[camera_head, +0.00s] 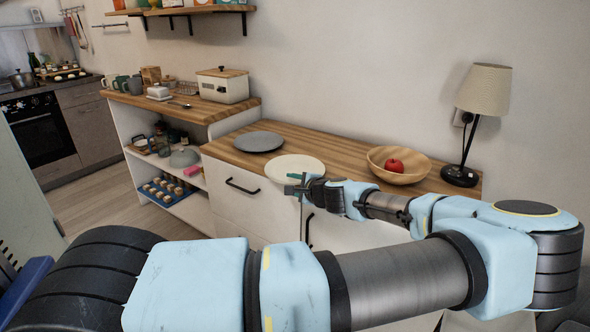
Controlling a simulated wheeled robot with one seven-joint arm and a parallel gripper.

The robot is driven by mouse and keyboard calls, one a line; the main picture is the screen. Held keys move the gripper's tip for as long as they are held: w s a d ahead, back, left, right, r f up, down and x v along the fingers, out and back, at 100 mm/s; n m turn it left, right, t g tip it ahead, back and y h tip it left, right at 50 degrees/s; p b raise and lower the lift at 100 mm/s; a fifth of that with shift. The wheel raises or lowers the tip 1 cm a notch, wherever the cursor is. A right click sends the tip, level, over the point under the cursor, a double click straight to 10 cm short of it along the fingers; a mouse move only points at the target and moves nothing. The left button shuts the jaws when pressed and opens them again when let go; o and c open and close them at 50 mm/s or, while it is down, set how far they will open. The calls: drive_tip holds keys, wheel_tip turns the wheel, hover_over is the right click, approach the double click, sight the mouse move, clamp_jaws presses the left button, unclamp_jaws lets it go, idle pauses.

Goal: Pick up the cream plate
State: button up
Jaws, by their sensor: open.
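The cream plate (289,166) lies flat on the wooden counter top, near its front edge. My gripper (291,183) is at the front rim of the plate, with its fingers pointing left. It is open, and no object shows between the fingers. The gripper covers a small part of the plate's front right rim. I cannot tell whether the fingers touch the plate.
A grey plate (259,141) lies left of the cream plate. A wooden bowl (400,170) with a red apple (394,165) stands to the right, then a lamp (484,95). Drawers with black handles (242,187) are below the counter (330,143).

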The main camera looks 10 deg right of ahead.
drive_tip(key=shift+w+a+f, duration=0.1)
drive_tip(key=shift+w+f, duration=0.05)
drive_tip(key=shift+w, duration=0.2)
drive_tip(key=shift+c, duration=0.2)
clamp_jaws()
idle(1.0)
